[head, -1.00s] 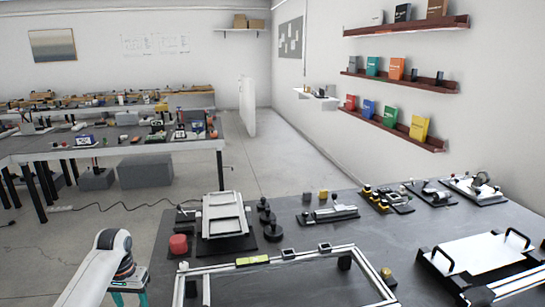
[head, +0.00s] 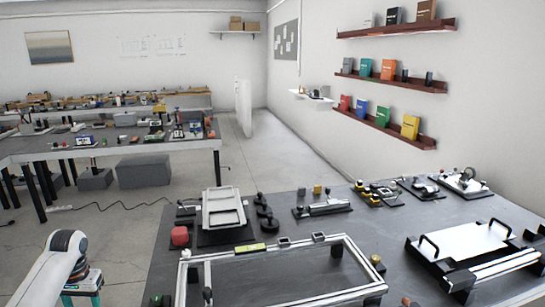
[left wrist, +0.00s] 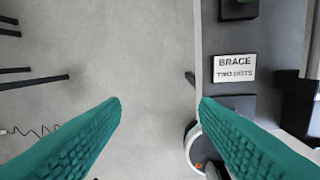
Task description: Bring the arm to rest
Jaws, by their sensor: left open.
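My left arm (head: 55,262) comes in at the lower left of the head view, white with a black joint. My left gripper (head: 82,288) points down beside the left edge of the dark workbench, its lower end cut off by the frame. In the left wrist view, the two teal fingers of my left gripper (left wrist: 160,102) are wide apart with only grey floor between them. The bench edge (left wrist: 198,60) runs close to the right finger. My right arm and gripper are in neither view.
The dark workbench (head: 290,225) holds a metal frame (head: 360,262), a white tray fixture (head: 222,210), a red button (head: 180,236) and several devices along the back. A sign reading BRACE TWO DOTS (left wrist: 234,68) lies near its edge. Floor left of the bench is open.

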